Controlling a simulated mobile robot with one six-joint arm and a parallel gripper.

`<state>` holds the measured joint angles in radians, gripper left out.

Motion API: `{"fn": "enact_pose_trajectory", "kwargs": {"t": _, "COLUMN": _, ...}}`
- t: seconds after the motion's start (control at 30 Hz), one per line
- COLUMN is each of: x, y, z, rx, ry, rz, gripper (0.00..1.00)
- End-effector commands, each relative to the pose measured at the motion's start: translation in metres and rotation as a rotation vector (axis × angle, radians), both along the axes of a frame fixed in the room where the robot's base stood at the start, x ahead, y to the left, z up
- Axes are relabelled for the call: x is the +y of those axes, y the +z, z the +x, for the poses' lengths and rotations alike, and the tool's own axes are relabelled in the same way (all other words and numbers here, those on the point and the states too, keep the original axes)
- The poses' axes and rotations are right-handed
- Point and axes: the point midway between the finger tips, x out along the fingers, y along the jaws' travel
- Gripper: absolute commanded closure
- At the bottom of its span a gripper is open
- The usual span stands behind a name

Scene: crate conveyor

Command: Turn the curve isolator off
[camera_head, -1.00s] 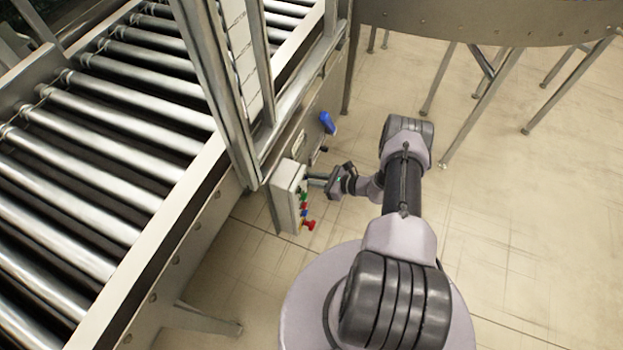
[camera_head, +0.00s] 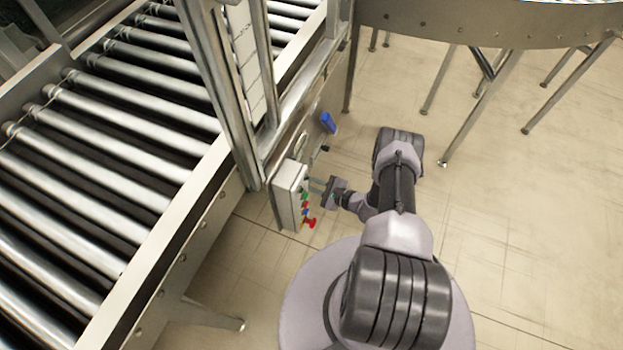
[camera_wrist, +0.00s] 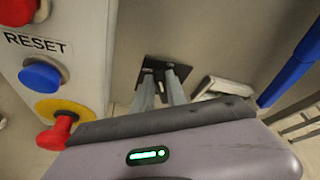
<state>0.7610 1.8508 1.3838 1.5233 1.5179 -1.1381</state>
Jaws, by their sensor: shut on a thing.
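The likely curve isolator is a small switch on a black square plate (camera_wrist: 152,76), fixed to the grey metal panel in the wrist view. My gripper (camera_wrist: 168,80) reaches straight to this plate, its two fingers close together on the small part at its middle. The fingertips mostly hide that part, so its turn position cannot be read. In the head view my gripper (camera_head: 316,185) is at the conveyor's side panel, just right of the control box (camera_head: 288,195).
The control box carries a blue button (camera_wrist: 40,76), a RESET label and a red knob on a yellow disc (camera_wrist: 58,132), close left of my gripper. A blue handle (camera_head: 327,122) sits farther along the panel.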

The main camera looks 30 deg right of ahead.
Motion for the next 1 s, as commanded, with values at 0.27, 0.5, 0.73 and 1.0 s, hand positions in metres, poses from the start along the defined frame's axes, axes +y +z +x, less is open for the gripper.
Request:
{"fn": "enact_pose_trajectory", "kwargs": {"t": 0.27, "x": 0.006, "y": -0.007, "z": -0.005, "rx": -0.157, "ry": 0.0, "rz": -0.202, "gripper": 1.0}}
{"fn": "enact_pose_trajectory", "kwargs": {"t": 0.5, "x": 0.01, "y": -0.014, "z": -0.008, "rx": -0.297, "ry": 0.0, "rz": -0.382, "gripper": 1.0}}
{"fn": "enact_pose_trajectory", "kwargs": {"t": 0.73, "x": 0.012, "y": -0.023, "z": -0.009, "rx": -0.422, "ry": 0.0, "rz": -0.542, "gripper": 1.0}}
{"fn": "enact_pose_trajectory", "kwargs": {"t": 1.0, "x": 0.012, "y": -0.028, "z": -0.01, "rx": -0.534, "ry": 0.0, "rz": -0.686, "gripper": 1.0}}
